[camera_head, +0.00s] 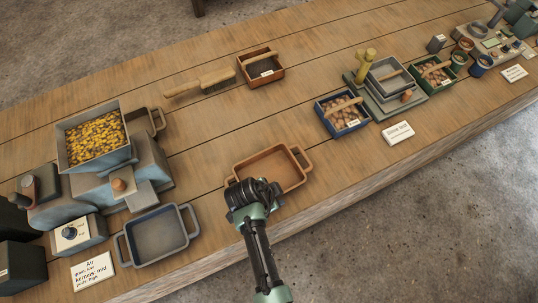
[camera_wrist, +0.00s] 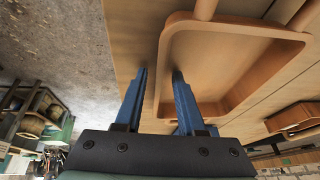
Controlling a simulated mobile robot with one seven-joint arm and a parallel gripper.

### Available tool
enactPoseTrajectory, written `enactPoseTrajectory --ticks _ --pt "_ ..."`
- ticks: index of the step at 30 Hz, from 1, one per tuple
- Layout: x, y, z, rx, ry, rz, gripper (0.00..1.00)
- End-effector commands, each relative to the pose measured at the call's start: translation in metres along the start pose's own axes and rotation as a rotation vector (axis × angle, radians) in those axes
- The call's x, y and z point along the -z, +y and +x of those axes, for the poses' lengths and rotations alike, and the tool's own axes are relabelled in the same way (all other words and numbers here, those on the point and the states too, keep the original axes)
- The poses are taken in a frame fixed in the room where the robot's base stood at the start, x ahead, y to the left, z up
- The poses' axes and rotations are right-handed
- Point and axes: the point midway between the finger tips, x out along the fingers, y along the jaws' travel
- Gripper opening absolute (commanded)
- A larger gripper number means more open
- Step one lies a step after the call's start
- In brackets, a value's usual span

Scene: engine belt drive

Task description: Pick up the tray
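An empty orange-brown tray (camera_head: 301,160) with a handle at each end lies near the front edge of the wooden table in the head view. My gripper (camera_head: 256,190) is over its near left side and hides that corner. In the wrist view the tray (camera_wrist: 238,28) is upper right, its floor bare. My gripper (camera_wrist: 158,73) is open there, with two blue fingers apart. One long wall of the tray shows between the fingers, the right finger on its inner side and the left on its outer side. I cannot tell whether either finger touches it.
An empty blue-grey tray (camera_head: 158,237) is at the left, beside a machine with a hopper of yellow kernels (camera_head: 93,139). A brush (camera_head: 203,83) and a small brown bin (camera_head: 261,70) lie behind. Filled bins (camera_head: 342,113) stand right. Table around the orange-brown tray is clear.

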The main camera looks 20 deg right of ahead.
Motion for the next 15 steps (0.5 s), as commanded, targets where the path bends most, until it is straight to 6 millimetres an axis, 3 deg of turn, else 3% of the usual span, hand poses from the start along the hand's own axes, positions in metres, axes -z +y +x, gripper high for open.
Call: enactPoseTrajectory --ticks 4,11,15 --pt "0.0002 -0.0003 -0.0003 0.001 0.000 0.000 0.39" --pt "0.0001 -0.0003 -0.0005 0.001 0.000 0.000 0.00" --pt "0.0001 -0.0003 -0.0006 0.001 0.000 0.000 0.00"
